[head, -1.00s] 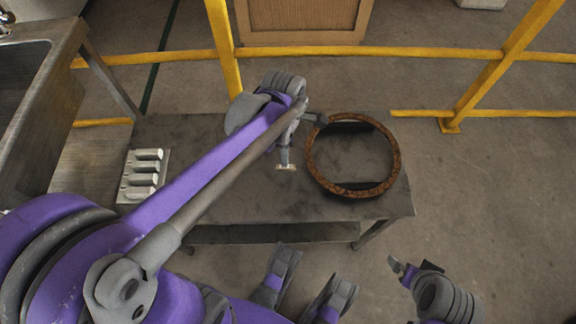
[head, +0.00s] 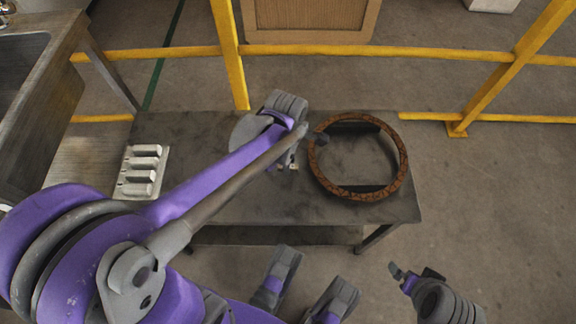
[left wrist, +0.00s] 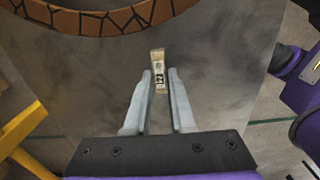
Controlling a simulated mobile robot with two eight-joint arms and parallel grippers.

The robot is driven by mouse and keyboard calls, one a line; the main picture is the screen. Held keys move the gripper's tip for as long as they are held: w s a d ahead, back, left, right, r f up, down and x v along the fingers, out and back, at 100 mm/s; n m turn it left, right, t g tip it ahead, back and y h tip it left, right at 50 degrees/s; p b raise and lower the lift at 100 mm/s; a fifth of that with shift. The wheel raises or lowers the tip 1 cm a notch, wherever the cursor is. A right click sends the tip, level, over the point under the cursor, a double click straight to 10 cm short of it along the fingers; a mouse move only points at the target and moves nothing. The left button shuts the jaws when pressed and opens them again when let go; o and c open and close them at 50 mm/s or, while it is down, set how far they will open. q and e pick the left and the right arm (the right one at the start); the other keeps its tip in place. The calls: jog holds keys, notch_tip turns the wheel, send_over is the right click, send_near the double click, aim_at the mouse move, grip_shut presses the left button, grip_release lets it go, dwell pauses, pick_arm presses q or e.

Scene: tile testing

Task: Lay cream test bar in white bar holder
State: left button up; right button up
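The cream test bar (left wrist: 159,60) lies on the table between the fingertips of my left gripper (left wrist: 160,76) in the left wrist view, its far end sticking out past them. The fingers stand close on either side; whether they press on it is unclear. In the head view my left gripper (head: 290,157) is low over the table and partly hides the bar (head: 294,167).
A brown patterned ring (head: 399,178) lies on the dark table (head: 230,208) right of my left gripper. A metal sink unit (head: 62,85) stands at the left. Yellow rails (head: 330,50) run behind the table. The table is clear between holder and bar, under my left arm.

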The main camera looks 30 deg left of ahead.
pick_arm(q)
grip_shut()
